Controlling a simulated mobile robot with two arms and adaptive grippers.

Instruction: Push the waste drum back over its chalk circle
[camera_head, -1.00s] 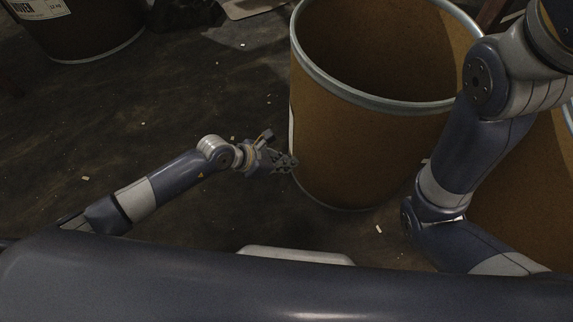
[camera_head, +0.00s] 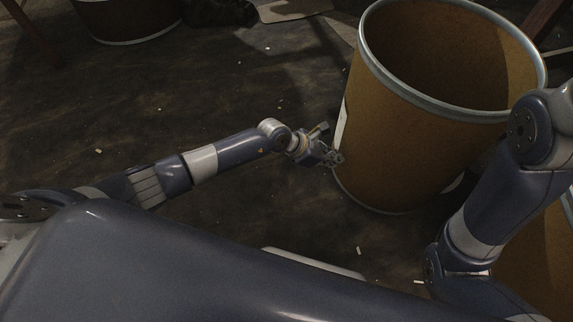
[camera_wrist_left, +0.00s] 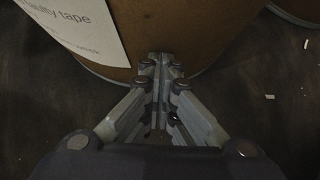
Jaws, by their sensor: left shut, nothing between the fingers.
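The waste drum (camera_head: 415,150) is a brown open-topped drum with a grey metal rim, upright on the dark floor at right of centre in the head view. In the left wrist view the drum (camera_wrist_left: 185,30) fills the top, with a white label reading "faulty tape". My left gripper (camera_head: 338,158) is shut and empty, its fingertips at the drum's lower left side; in the left wrist view the closed fingers (camera_wrist_left: 160,62) point at the drum wall and look to be touching or nearly touching it. My right arm shows at the right; its gripper is out of view. I see no chalk circle.
Another brown drum (camera_head: 545,255) stands behind my right arm at the lower right. A further drum (camera_head: 130,22) stands at the top left, with a dark bundle (camera_head: 220,12) beside it. Small pale scraps lie on the floor.

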